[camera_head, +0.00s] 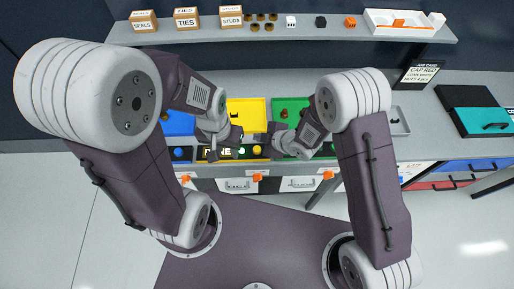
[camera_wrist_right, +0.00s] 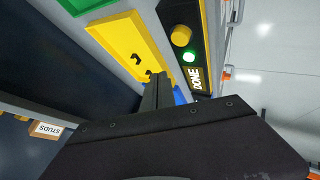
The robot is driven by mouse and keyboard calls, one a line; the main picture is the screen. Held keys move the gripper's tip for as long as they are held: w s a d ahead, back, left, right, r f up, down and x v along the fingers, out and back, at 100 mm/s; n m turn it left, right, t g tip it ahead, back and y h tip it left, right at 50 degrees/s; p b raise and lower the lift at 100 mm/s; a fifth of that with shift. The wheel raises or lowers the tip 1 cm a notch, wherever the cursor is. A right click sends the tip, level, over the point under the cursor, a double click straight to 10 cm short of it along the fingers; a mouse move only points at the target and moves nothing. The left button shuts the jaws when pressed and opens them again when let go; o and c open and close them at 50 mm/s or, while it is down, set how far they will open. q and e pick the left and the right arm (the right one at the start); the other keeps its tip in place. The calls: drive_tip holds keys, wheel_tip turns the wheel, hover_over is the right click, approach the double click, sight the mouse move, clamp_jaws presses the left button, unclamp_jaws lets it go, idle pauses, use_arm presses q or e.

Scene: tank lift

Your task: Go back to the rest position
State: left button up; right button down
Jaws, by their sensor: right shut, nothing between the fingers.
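My two arms reach over the workbench in the head view. My left gripper (camera_head: 225,140) is small and partly hidden by its own wrist, in front of the yellow tray; whether its jaws are open cannot be made out. My right gripper (camera_head: 272,128) points left near the yellow tray and the green tray. In the right wrist view the right gripper (camera_wrist_right: 157,92) is shut and empty, its fingers close together. The yellow tray (camera_wrist_right: 112,38) with small dark parts lies beyond its fingers, beside the DONE panel (camera_wrist_right: 196,78).
The DONE panel also shows a yellow button (camera_wrist_right: 181,36) and a lit green light (camera_wrist_right: 189,57). The blue tray (camera_head: 178,123) and green tray (camera_head: 290,106) flank the yellow tray (camera_head: 246,112). A shelf (camera_head: 200,38) with labelled boxes runs behind. A teal case (camera_head: 485,121) stands right.

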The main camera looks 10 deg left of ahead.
drive_tip(key=w+d+r+m+t+b, duration=0.2)
drive_tip(key=w+d+r+t+b, duration=0.15)
drive_tip(key=w+d+r, duration=0.35)
drive_tip(key=w+d+m+t+h+b, duration=0.2)
drive_tip(key=d+m+h+b, duration=0.35)
drive_tip(key=d, duration=0.75)
drive_tip(key=s+d+f+m+g+h, duration=0.2)
drive_tip(key=s+d+f+m+g, duration=0.15)
drive_tip(key=s+d+m, duration=0.55)
drive_tip(key=s+f+m+g, duration=0.2)
drive_tip(key=s+m+g, duration=0.2)
drive_tip(key=s, duration=0.8)
drive_tip(key=shift+s+f+g, duration=0.3)
drive_tip(key=shift+g, duration=0.5)
